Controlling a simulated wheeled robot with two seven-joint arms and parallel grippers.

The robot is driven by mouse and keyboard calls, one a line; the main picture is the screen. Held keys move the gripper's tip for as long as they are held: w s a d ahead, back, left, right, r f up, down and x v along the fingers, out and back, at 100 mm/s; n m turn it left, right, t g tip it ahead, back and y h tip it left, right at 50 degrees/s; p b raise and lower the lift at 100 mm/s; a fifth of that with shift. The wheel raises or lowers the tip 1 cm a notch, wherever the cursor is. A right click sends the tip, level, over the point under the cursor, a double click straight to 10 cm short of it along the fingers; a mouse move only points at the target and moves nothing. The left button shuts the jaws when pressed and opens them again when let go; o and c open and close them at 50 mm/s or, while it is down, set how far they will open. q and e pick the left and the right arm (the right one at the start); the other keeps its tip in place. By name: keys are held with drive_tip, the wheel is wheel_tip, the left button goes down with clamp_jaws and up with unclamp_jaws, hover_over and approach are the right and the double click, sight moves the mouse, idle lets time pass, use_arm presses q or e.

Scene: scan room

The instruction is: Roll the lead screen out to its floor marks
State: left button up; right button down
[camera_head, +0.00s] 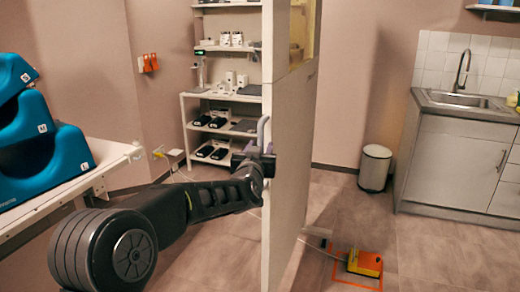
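The lead screen (290,185) stands upright in the middle of the camera_head view, a tall pale panel seen nearly edge-on, with a yellowish window (302,30) at its top. A grey handle (263,130) sits on its left edge. My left gripper (264,160) reaches in from the left and appears closed around this handle; its fingertips are partly hidden. Orange floor marks (340,284) show on the floor right of the screen's lower part. The screen's base is out of view. My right gripper is not in view.
A yellow and red box (365,263) lies at the orange marks, with a cable (318,243) running left from it. A white bin (375,168) and sink cabinet (455,160) stand at right. Shelves (190,112) stand behind; a table (105,158) with blue wedges (45,150) is at left.

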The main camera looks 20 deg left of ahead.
use_arm(q)
drive_tip(key=v, duration=0.7)
drive_tip(key=shift+s, duration=0.4)
drive_tip(key=shift+d, duration=0.1)
drive_tip(key=s+d+f+g+h+p, duration=0.1)
drive_tip(key=s+d+f+g+h, duration=0.3)
drive_tip(key=f, duration=0.6)
drive_tip(key=s+d+f+m+g+p, duration=0.1)
drive_tip(key=s+d+f, duration=0.1)
drive_tip(key=d+f, duration=0.65)
drive_tip(key=s+d+f+g+h+p, duration=0.1)
drive_tip(key=s+d+f+g+h, duration=0.2)
drive_tip(key=f, duration=0.8)
drive_tip(key=s+d+f+g+p, duration=0.1)
drive_tip(key=s+d+f+g, duration=0.2)
drive_tip(key=s+f, duration=0.3)
drive_tip(key=s+d+f+g+h+p, duration=0.1)
drive_tip(key=s+f, duration=0.4)
drive_tip(key=s, duration=0.8)
drive_tip(key=s+d+f+g+p, duration=0.3)
drive_tip(key=s+f, duration=0.3)
drive_tip(key=s, duration=0.4)
drive_tip(key=shift+s+d+f+g+h, duration=0.3)
drive_tip(key=shift+d+g+h, duration=0.1)
drive_tip(key=shift+d+g, duration=0.5)
